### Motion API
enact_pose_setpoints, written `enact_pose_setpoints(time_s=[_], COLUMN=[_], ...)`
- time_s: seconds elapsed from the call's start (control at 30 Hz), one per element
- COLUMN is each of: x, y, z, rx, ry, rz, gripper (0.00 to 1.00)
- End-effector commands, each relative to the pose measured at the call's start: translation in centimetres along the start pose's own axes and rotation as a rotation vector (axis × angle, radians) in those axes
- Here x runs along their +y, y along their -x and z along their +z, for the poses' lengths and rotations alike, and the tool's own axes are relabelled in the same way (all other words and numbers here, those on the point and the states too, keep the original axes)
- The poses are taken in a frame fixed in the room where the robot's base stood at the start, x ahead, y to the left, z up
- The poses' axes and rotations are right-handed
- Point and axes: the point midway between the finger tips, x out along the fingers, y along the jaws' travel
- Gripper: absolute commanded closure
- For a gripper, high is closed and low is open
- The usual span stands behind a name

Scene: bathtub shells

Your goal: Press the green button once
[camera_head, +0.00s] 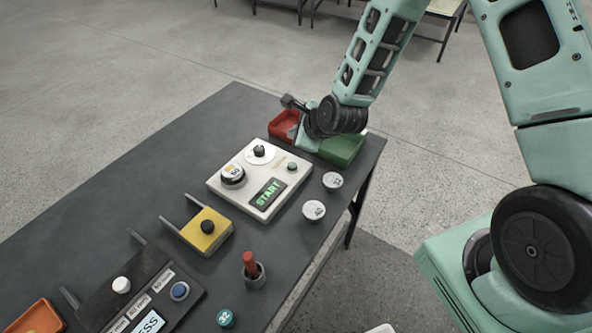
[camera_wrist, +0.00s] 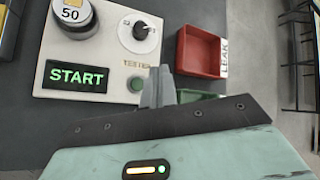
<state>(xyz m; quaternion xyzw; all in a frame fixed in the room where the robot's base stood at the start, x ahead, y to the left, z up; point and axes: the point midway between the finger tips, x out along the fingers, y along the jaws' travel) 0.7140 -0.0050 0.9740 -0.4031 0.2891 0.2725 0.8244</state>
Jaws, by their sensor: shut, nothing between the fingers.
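The green button (camera_head: 292,166) is a small round button on the white tester box (camera_head: 225,187). In the wrist view the green button (camera_wrist: 136,84) lies just left of my fingertips, on the box (camera_wrist: 98,50) beside the "TESTER" lettering. My gripper (camera_wrist: 158,82) is shut and empty, its fingertips close to the box's right edge. I cannot tell how high the tips are above the box. In the head view my gripper's fingertips are mostly hidden behind my wrist. The box's screen (camera_head: 269,193) reads "START" in green.
The tester also carries a dial (camera_head: 259,152) and a puck marked 50 (camera_head: 233,175). A red tray (camera_head: 284,124) and a green tray (camera_head: 343,148) stand beyond it. Two white discs (camera_head: 314,210) (camera_head: 333,180) lie nearby. A yellow block (camera_head: 205,232) with a black knob stands nearer.

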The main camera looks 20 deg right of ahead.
Motion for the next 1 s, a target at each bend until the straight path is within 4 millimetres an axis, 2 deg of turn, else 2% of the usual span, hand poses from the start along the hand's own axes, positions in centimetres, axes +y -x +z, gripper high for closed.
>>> enact_pose_setpoints(time_s=[0.47,0.67,1.0], x=[0.3,1.3,3.7], y=[-0.4,-1.7,-5.0], z=[-0.3,-1.2,-3.7], rx=[0.000,0.000,0.000], ry=[0.000,0.001,0.001], rz=[0.001,0.001,0.001], gripper=[1.00,1.00,1.00])
